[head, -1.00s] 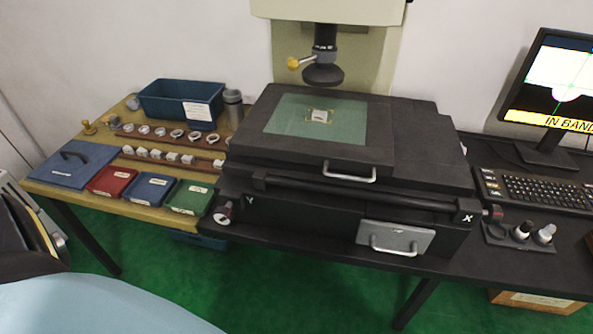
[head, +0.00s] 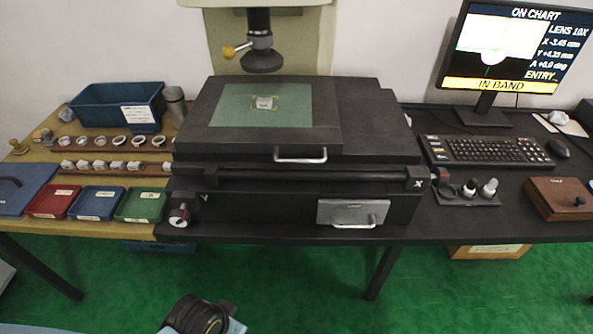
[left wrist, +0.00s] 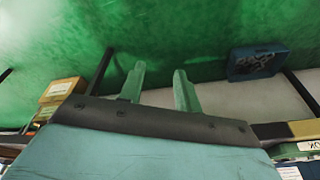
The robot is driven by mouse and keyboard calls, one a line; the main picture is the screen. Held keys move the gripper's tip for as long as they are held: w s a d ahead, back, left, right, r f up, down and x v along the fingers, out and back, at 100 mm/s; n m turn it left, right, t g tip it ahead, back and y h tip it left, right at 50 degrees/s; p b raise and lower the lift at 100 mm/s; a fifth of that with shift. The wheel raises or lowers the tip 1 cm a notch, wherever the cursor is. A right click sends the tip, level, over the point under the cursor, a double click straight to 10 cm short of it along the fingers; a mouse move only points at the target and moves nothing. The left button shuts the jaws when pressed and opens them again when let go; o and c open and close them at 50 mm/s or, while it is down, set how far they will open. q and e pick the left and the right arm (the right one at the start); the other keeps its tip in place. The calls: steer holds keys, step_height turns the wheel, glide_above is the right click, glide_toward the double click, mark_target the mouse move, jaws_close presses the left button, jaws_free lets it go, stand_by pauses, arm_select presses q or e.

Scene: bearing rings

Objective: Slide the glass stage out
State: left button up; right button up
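The glass stage is a green glass plate (head: 228,110) set in a black frame on the measuring machine, under the dark lens (head: 262,58). A small pale part (head: 264,102) lies on the glass inside yellow corner marks. A silver bar handle (head: 300,158) is on the front edge of the black frame. My left gripper (left wrist: 160,70) shows in the left wrist view with its two fingers apart and nothing between them. Green floor lies behind it.
Trays and ring rows stand left, with a blue bin (head: 118,105). A lower drawer (head: 352,213) has its own handle. Knobs (head: 178,218) stick out at the front. Keyboard (head: 485,150) and monitor (head: 508,50) are right.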

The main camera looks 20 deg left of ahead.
arm_select(q)
step_height(320, 180, up, 8)
steer(key=w+a+t, duration=0.1)
steer(key=w+t, duration=0.1)
steer(key=w, duration=0.1)
steer(key=m+t+h, duration=0.9)
steer(key=m+t, duration=0.3)
steer(key=m, duration=1.1)
glide_toward(297, 159)
steer(key=x, duration=1)
steer(key=shift+f, duration=0.3)
jaws_close()
